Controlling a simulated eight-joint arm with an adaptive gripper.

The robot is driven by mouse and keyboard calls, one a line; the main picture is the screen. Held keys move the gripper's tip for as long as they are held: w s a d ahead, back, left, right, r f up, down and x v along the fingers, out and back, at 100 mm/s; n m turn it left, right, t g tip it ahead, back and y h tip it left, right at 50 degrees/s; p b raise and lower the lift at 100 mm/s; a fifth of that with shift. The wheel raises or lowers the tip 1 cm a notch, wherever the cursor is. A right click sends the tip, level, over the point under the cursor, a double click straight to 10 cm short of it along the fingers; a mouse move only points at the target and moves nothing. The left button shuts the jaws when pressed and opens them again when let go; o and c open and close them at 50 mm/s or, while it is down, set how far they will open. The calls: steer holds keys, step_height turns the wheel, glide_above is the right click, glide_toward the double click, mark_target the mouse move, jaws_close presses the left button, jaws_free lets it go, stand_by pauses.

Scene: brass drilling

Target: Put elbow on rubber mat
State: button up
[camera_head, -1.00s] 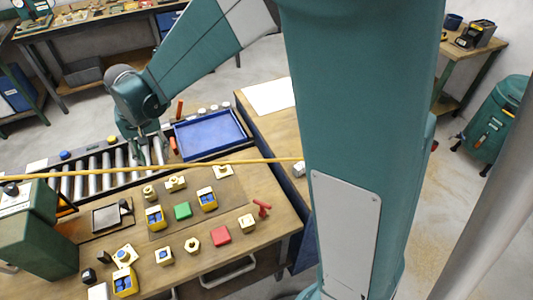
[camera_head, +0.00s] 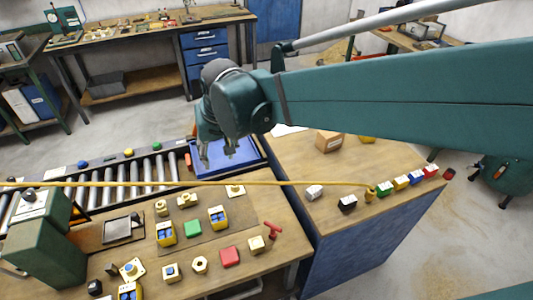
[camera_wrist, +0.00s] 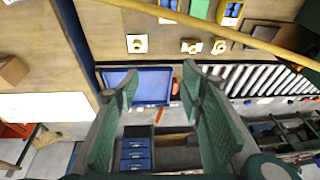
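Several small brass fittings stand on the near workbench. One angular brass piece (camera_head: 187,200) looks like the elbow, but I cannot be sure at this size; it also shows in the wrist view (camera_wrist: 191,46). A flat brown mat (camera_head: 240,213) lies on the bench under several parts and may be the rubber mat. My gripper (camera_head: 203,157) points down over the blue tray behind the bench, away from the fittings. In the wrist view its two fingers (camera_wrist: 160,85) are wide apart with nothing between them.
A yellow rod (camera_head: 290,183) crosses above the bench. The roller conveyor (camera_head: 130,175) and blue tray (camera_head: 240,153) lie behind it. A green machine (camera_head: 40,238) stands at left. Red (camera_head: 230,257) and green (camera_head: 193,229) blocks sit among the fittings. Coloured blocks (camera_head: 401,182) line the right bench.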

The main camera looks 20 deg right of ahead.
steer(key=s+d+t, duration=0.3)
steer(key=s+d, duration=1)
steer(key=s, duration=0.2)
steer(key=shift+s+d+r+h, duration=0.2)
steer(key=shift+s+r+h, duration=0.05)
steer(key=shift+r+h, duration=0.15)
